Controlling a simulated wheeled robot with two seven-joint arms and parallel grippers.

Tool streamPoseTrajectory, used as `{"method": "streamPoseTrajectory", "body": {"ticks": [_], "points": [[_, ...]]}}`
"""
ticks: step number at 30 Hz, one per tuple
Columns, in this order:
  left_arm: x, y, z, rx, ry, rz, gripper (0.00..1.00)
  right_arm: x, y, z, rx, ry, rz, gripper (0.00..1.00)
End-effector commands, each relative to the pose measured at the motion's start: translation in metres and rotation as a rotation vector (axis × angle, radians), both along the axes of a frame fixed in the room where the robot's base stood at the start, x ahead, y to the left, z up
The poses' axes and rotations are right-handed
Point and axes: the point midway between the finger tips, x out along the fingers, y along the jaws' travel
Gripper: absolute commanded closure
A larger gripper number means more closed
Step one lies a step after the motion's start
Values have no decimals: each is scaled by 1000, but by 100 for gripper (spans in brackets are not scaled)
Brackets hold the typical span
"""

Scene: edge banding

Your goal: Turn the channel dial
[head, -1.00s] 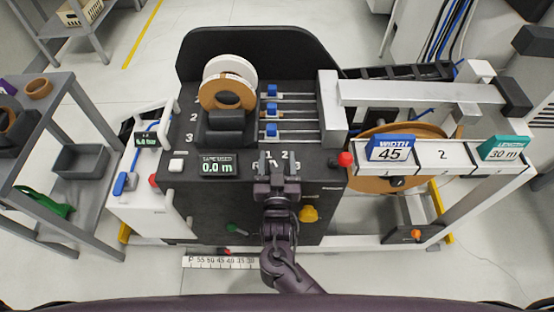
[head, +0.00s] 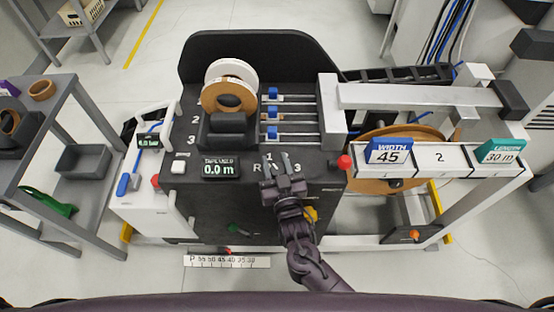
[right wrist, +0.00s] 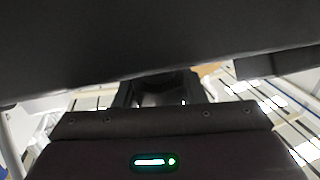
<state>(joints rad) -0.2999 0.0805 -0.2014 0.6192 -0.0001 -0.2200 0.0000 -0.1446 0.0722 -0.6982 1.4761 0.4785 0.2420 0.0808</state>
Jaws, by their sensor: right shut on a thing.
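My right gripper (head: 277,165) is at the top front edge of the dark machine (head: 240,215), over the spot with the marks R, 1 and 3. It is tilted, with its fingers leaning left. It is shut on the channel dial, which its fingers hide. In the right wrist view the fingers (right wrist: 158,92) reach under a dark panel, and the dial cannot be made out. My left gripper is not in view.
A tape display (head: 220,168) reading 0.0 m is left of the gripper. A red knob (head: 344,162) is close on the right. Blue sliders (head: 272,114) and tape rolls (head: 228,95) are behind. A yellow knob (head: 311,215) is partly hidden by my arm.

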Motion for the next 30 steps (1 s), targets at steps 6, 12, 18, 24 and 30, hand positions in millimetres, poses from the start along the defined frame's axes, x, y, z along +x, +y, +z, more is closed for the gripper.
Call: {"method": "streamPoseTrajectory", "body": {"ticks": [6, 12, 18, 24, 30], "points": [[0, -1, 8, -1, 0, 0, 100, -1, 1, 0, -6, 1, 188, 86], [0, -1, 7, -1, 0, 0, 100, -2, 4, -1, -5, 1, 345, 86], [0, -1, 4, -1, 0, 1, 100, -3, 6, -2, -3, 1, 463, 86], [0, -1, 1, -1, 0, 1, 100, -4, 7, -2, -3, 2, 534, 86], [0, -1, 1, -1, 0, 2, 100, -5, 8, -1, -1, 2, 562, 86]]}}
